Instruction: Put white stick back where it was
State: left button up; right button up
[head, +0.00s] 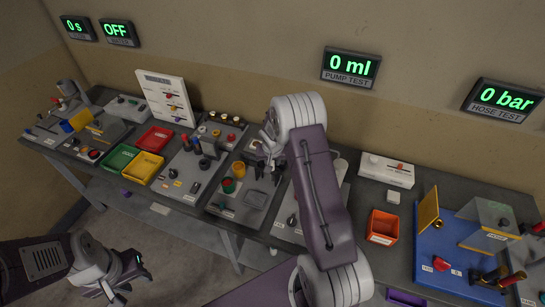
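I cannot make out a white stick in the head view; it may be hidden or too small to tell. My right gripper (267,172) hangs over the middle of the workbench (375,212), by the panel with the yellow cup (238,169). Its dark fingers look apart, with nothing clear between them. My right forearm hides part of the bench to the right of it. My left gripper (136,284) is low at the lower left, in front of the bench and away from everything on it. Its fingers look spread and empty.
Red (155,139), green (119,157) and yellow (143,167) trays stand on the left half. An orange bin (383,227) and a blue board (437,254) with a tilted clear cover are on the right. A white upright panel (165,98) stands at the back.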

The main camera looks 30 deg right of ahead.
jog(key=b+v, duration=0.1)
jog(key=v, duration=0.9)
jog(key=s+a+n+g+y, duration=0.1)
jog(key=s+a+n, duration=0.2)
jog(key=s+a, duration=0.6)
jog(key=s+a+n+g+y, duration=0.15)
jog(key=s+a, duration=0.35)
jog(key=s, duration=0.8)
notch_tip(320, 180, down, 6)
jog(key=b, duration=0.5)
jog(key=shift+w+d+n+b, duration=0.25)
jog(key=shift+d+n+b, duration=0.05)
jog(key=shift+n+b, duration=0.05)
